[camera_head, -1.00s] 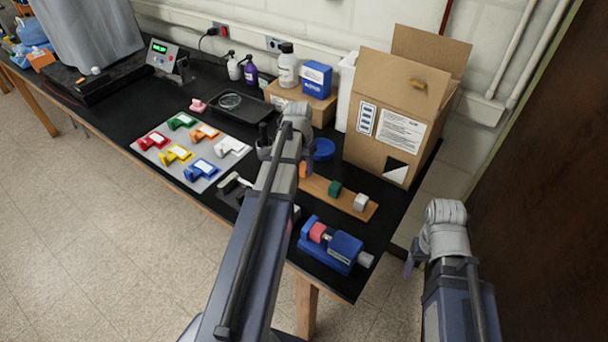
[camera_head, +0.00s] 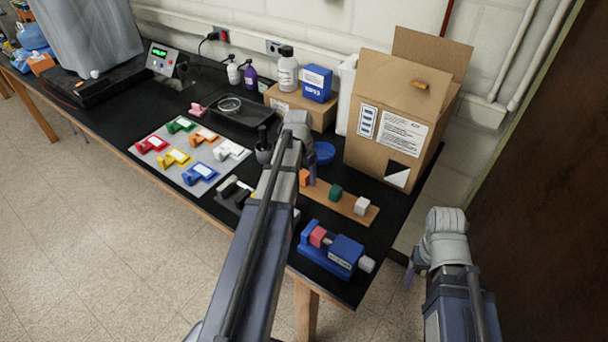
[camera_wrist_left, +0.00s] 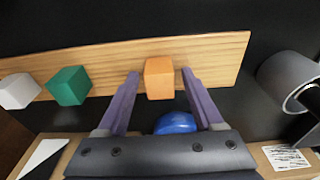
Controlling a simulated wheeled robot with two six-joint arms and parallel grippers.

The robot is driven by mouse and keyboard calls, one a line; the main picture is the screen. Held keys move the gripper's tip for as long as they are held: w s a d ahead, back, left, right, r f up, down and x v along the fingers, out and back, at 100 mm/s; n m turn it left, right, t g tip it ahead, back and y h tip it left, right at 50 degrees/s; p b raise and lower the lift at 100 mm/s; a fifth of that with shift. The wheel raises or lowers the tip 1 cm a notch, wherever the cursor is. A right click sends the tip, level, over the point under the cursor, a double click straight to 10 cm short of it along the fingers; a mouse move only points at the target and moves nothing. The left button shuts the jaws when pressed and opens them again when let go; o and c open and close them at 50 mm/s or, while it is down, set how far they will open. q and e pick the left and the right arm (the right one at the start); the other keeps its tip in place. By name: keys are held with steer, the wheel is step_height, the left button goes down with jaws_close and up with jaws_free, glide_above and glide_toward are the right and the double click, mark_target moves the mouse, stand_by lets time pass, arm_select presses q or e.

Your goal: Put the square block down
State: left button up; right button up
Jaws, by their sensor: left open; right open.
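An orange square block (camera_wrist_left: 159,78) sits on a wooden strip (camera_wrist_left: 215,58). My left gripper (camera_wrist_left: 160,76) is open, with one finger on each side of the orange block and a visible gap to each. In the head view the orange block (camera_head: 305,177) shows just beside my left wrist, and my left fingers are mostly hidden. A green block (camera_head: 335,192) and a white block (camera_head: 361,206) sit further along the strip, and both also show in the left wrist view. My right gripper (camera_head: 409,276) is open and empty, off the bench's right edge.
A blue vise (camera_head: 335,248) with a red piece stands at the bench's front corner. A cardboard box (camera_head: 395,125) stands behind the strip, with a blue round dish (camera_head: 324,152) nearby. A grey board (camera_head: 187,130) with several coloured parts lies to the left.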

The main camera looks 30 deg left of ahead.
mark_target(301, 176)
arm_select(q)
steer(key=shift+r, duration=0.1)
step_height(301, 176, up, 12)
steer(key=s+p, duration=0.1)
steer(key=p, duration=1.1)
steer(key=shift+s, duration=0.2)
steer(key=s+d+m, duration=0.1)
steer(key=s+d, duration=0.4)
steer(key=d, duration=0.5)
steer(key=s+d+m+g, duration=0.1)
steer(key=s+d, duration=0.4)
steer(key=d, duration=0.5)
steer(key=s+d+y, duration=0.1)
steer(key=s+d, duration=0.4)
steer(key=d, duration=0.5)
steer(key=shift+d+m+g, duration=0.25)
steer(key=shift+m+g, duration=0.05)
steer(key=shift+m, duration=0.1)
steer(key=shift+s, duration=0.15)
